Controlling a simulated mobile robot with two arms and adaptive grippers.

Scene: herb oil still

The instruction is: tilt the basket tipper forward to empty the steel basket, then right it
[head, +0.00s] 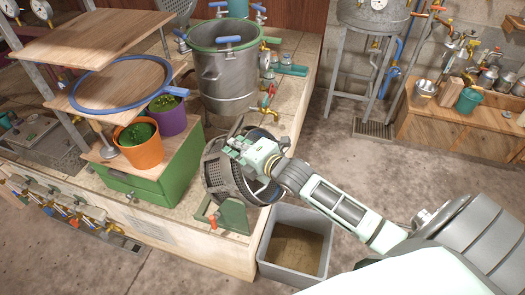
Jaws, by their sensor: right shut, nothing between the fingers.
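The steel basket (217,182) is a perforated grey drum in the basket tipper, at the edge of the tiled counter. It looks tipped well over, with its open end turned toward the right, above the grey bin. The tipper's green stand (233,217) shows below it, with a small red part on its left. My right gripper (236,143) is at the basket's upper side, shut and empty; it and its wrist cover part of the rim. Whether it touches the basket, and what is inside, I cannot tell. My left gripper is out of view.
A grey bin (268,260) stands on the floor below the counter edge, with a brown bottom showing. A large steel pot (226,83) stands behind the basket. A green cabinet (165,185) with orange and purple plant pots is at left. The floor at right is clear.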

